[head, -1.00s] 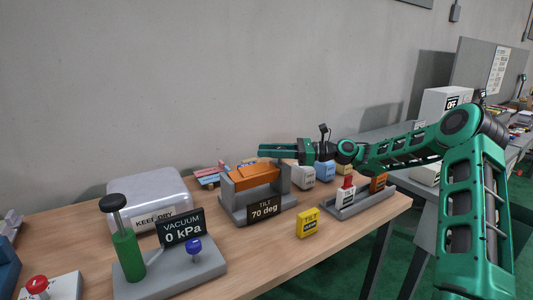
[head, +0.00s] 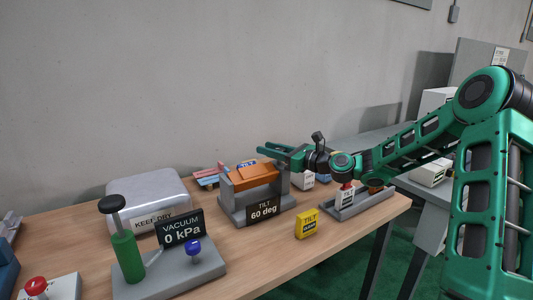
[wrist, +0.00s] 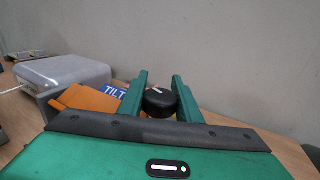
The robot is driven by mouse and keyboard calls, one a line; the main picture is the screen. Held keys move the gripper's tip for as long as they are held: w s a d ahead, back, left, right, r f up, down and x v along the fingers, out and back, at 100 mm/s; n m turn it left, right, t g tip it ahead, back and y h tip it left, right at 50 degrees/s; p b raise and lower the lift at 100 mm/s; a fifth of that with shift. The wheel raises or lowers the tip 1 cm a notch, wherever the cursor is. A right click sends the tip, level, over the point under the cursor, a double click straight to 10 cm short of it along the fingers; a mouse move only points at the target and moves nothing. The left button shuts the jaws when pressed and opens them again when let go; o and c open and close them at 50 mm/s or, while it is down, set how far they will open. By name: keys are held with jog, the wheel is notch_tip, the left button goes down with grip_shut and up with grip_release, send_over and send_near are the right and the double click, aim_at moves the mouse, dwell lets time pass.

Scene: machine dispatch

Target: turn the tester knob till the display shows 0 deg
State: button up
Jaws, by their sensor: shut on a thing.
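The tilt tester (head: 235,205) is a grey frame holding an orange plate (head: 255,175). Its black display (head: 264,210) reads "TILT 60 deg". The round black knob (wrist: 158,102) with a white mark sits between my gripper's fingers (wrist: 160,88) in the wrist view. In the head view my gripper (head: 268,150) reaches over the tester's right end from the right and hides the knob. The orange plate (wrist: 88,99) also shows left of the fingers in the wrist view.
A vacuum stand (head: 185,275) with a green pump, blue knob and "0 kPa" display stands at front left. Behind it is a silver "KEEP DRY" case (head: 150,188). A yellow box (head: 307,223) and a grey tray (head: 355,207) stand right of the tester.

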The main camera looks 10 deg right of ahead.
jog(key=m+t+h, duration=0.2)
jog(key=m+h, duration=0.1)
jog(key=h, duration=0.1)
jog(key=shift+w+d+t, duration=0.3)
jog(key=shift+d+t, duration=0.1)
jog(key=shift+w+d+r+m+t+h, duration=0.1)
jog(key=shift+d+m+t+h, duration=0.15)
jog(key=shift+m+h, duration=0.45)
jog(key=shift+w+d+m+t+h, duration=0.1)
jog(key=shift+m+t+h, duration=0.25)
jog(key=shift+h, duration=0.55)
jog(key=shift+d+m+h, duration=0.2)
jog(key=shift+m+h, duration=0.35)
jog(key=shift+h, duration=0.15)
jog(key=o, duration=1)
jog(key=s, duration=0.3)
jog(key=s+d, duration=0.1)
jog(key=s, duration=0.3)
jog(key=s+d, duration=0.1)
jog(key=s, duration=0.2)
jog(key=shift+s, duration=0.25)
